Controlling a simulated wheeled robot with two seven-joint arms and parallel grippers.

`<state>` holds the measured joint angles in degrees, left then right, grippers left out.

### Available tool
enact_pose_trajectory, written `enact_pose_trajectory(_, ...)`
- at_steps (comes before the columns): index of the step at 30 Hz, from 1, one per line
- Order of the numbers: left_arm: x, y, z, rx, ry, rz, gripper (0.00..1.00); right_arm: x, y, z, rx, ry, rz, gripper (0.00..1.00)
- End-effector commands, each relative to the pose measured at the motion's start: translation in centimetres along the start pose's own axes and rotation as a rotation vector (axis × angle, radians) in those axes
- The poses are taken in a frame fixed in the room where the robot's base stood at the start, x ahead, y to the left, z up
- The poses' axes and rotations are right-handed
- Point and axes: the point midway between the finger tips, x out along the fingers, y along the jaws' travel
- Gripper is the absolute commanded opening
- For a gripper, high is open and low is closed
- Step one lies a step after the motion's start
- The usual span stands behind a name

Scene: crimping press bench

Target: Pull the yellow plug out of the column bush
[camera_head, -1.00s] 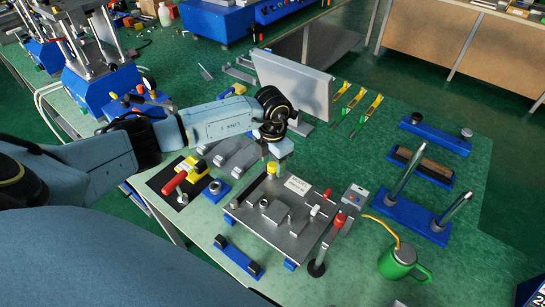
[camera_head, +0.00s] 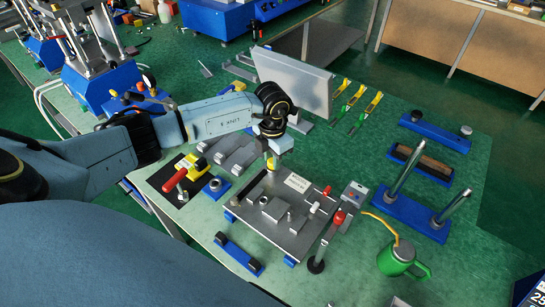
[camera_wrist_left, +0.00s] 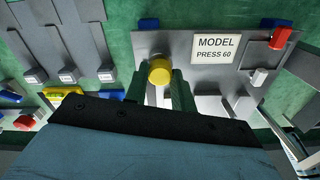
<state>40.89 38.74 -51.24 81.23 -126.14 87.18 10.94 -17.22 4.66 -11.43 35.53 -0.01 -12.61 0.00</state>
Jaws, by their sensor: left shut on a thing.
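The yellow plug (camera_head: 270,163) is at the back left corner of the grey press plate (camera_head: 258,192). In the left wrist view the plug (camera_wrist_left: 160,72) shows as a round yellow cap between the two fingers. My left gripper (camera_head: 274,156) is over that corner, pointing down, shut on the plug. In the left wrist view the fingers of my left gripper (camera_wrist_left: 160,88) stand on either side of the cap. The column bush is hidden under the plug and gripper, so I cannot tell how deep the plug sits. My right gripper is out of view.
A label plate (camera_head: 297,182) and a red-knobbed lever (camera_head: 339,217) are on or beside the press plate. A grey upright panel (camera_head: 293,82) stands just behind my gripper. Two steel columns on a blue base (camera_head: 408,214) and a green can (camera_head: 396,259) stand to the right.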

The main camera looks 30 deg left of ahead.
Motion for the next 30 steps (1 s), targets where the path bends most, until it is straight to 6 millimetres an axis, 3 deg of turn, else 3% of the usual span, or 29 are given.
enact_pose_trajectory(30, -3.2, 0.0, 0.0, 0.000, 0.000, 0.000, 0.03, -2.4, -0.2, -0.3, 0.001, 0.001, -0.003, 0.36)
